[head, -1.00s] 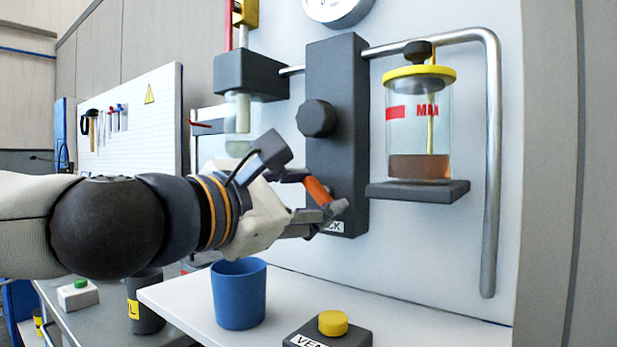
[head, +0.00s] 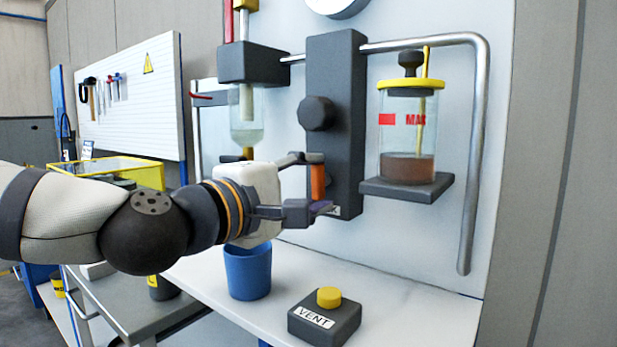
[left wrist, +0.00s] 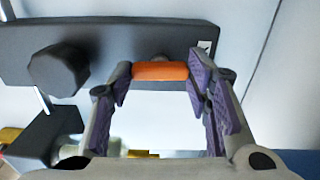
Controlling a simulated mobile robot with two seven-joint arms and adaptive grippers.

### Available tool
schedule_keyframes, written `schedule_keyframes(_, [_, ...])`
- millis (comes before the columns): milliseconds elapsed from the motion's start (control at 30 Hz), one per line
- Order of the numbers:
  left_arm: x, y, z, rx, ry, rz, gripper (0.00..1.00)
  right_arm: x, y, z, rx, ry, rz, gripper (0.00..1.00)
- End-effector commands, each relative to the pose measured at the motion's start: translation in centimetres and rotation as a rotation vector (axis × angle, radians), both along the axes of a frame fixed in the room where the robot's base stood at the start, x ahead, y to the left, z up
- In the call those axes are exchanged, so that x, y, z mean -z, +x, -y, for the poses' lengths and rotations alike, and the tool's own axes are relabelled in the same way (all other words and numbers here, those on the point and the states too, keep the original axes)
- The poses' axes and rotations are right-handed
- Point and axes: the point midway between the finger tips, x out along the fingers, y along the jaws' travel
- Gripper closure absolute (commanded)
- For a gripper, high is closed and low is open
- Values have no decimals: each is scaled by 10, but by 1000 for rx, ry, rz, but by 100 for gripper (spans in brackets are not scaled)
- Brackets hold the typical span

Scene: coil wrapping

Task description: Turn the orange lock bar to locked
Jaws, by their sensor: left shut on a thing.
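The orange lock bar (head: 318,182) stands upright in the head view, low on the dark grey panel (head: 345,100). A partly covered label ending in K (head: 334,211) is below it. My left gripper (head: 316,184) is shut on the lock bar, with one finger at its top end and one at its bottom end. In the left wrist view the lock bar (left wrist: 160,71) spans between the purple-padded fingers (left wrist: 163,85). My right gripper is not in view.
A black knob (head: 316,113) sits above the bar. A jar with a yellow lid (head: 408,140) stands on a shelf to the right. A blue cup (head: 247,272) and a VENT box with a yellow button (head: 325,318) are on the white table (head: 410,310) below.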

Motion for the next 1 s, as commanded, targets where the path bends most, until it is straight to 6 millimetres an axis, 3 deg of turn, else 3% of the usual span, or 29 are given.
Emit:
schedule_keyframes(667, [0,0,0,0,49,37,83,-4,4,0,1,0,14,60])
schedule_keyframes(700, [0,0,0,0,49,37,53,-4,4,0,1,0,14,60])
schedule_keyframes(767, [0,0,0,0,48,36,39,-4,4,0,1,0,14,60])
schedule_keyframes(800, [0,0,0,0,48,36,35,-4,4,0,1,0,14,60])
schedule_keyframes(1000, [0,0,0,0,47,35,35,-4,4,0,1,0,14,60])
